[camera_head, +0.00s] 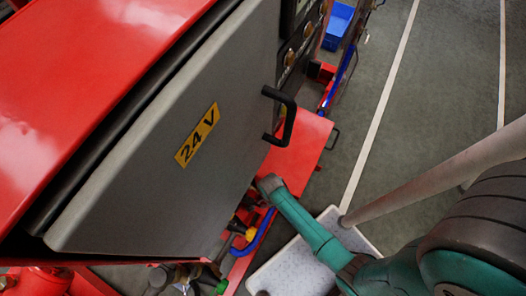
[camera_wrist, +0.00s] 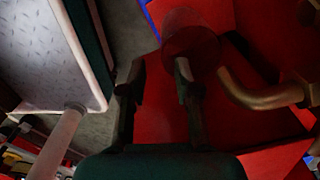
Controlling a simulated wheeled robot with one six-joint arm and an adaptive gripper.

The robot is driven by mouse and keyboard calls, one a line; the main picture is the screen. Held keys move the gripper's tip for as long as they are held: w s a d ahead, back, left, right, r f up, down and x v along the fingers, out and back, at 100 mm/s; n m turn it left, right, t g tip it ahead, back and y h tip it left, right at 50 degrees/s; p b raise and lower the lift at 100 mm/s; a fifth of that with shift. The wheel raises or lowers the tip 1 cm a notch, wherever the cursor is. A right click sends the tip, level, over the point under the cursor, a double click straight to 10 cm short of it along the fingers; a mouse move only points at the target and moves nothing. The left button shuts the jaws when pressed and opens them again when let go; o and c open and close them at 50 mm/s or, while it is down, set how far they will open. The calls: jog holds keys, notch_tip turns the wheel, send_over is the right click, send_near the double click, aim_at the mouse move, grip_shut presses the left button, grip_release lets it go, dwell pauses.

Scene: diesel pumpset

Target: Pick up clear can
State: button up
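A see-through can (camera_wrist: 190,35), tinted dark red by the red surface behind it, shows at the top of the wrist view. My gripper (camera_wrist: 157,65) is open, with two dark fingers apart. The right fingertip overlaps the lower edge of the can in the picture; I cannot tell whether they touch. The left fingertip is to the left of the can, and nothing shows between the fingers but the red surface. In the head view I cannot make out the can or the fingers; my teal arm reaches towards the lower edge of the grey panel.
A brass-coloured curved pipe (camera_wrist: 258,98) is close right of the can. A grey panel door (camera_head: 150,150) marked 24 V with a black handle (camera_head: 285,115) stands above a red frame (camera_head: 297,150). A blue box (camera_head: 339,24) lies farther back. Open floor (camera_head: 440,85) is at the right.

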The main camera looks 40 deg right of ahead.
jog(key=shift+w+f, duration=0.15)
jog(key=shift+f, duration=1.3)
jog(key=shift+w+f, duration=0.1)
jog(key=shift+f, duration=1.35)
grip_shut()
